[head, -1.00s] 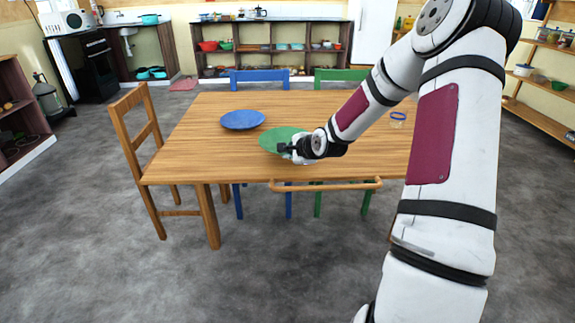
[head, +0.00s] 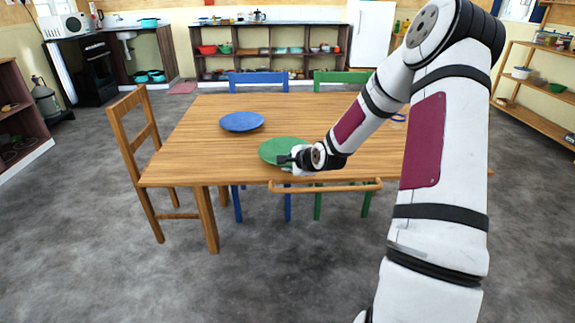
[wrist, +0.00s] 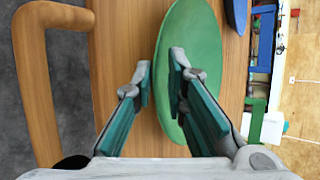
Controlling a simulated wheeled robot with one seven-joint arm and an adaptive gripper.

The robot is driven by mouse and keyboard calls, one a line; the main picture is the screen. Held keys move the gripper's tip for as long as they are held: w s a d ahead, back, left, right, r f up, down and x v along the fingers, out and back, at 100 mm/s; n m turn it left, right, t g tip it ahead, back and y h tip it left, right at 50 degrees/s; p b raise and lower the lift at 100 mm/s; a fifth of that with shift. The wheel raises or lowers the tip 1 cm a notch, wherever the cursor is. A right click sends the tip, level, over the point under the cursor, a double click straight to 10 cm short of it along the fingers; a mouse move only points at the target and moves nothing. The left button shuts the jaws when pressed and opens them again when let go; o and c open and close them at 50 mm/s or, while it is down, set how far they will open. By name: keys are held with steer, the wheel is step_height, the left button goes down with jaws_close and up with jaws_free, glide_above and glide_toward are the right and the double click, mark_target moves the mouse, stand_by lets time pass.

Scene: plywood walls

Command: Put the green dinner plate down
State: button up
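In the wrist view the plate (wrist: 195,45) appears as a narrow ellipse. My gripper (head: 281,159) is at the plate's near rim. In the wrist view the fingers (wrist: 161,82) stand apart with a gap between them. One finger overlaps the plate and the other is just outside its rim. Neither finger clearly presses on the plate. The gripper hides part of the near rim in the head view.
A blue plate (head: 242,121) lies behind and left of the green one. A blue-rimmed item (head: 398,118) is mostly hidden by my arm. Chairs stand at the left (head: 128,130) and behind. The table's left front is bare.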

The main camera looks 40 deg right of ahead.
steer(key=p+v, duration=0.4)
steer(key=v, duration=0.8)
steer(key=s+a+r+n+g+h, duration=0.1)
steer(key=s+a+r+n+g, duration=0.35)
steer(key=s+a+n, duration=0.3)
steer(key=s+a+r+n+g+h, duration=0.1)
steer(key=s+a+r+n+g, duration=0.2)
steer(key=s+a+r+n, duration=0.4)
steer(key=s+a+r+n+g+y, duration=0.1)
steer(key=s+a+n, duration=0.3)
steer(key=s, duration=0.5)
steer(key=s+a+r+n+g+y, duration=0.1)
steer(key=s+a+r+n+y, duration=0.1)
steer(key=s+a, duration=0.6)
steer(key=s+r+n, duration=0.1)
steer(key=s+n, duration=0.1)
steer(key=shift+s+r, duration=0.3)
steer(key=shift+r, duration=0.05)
steer(key=shift+a, duration=0.1)
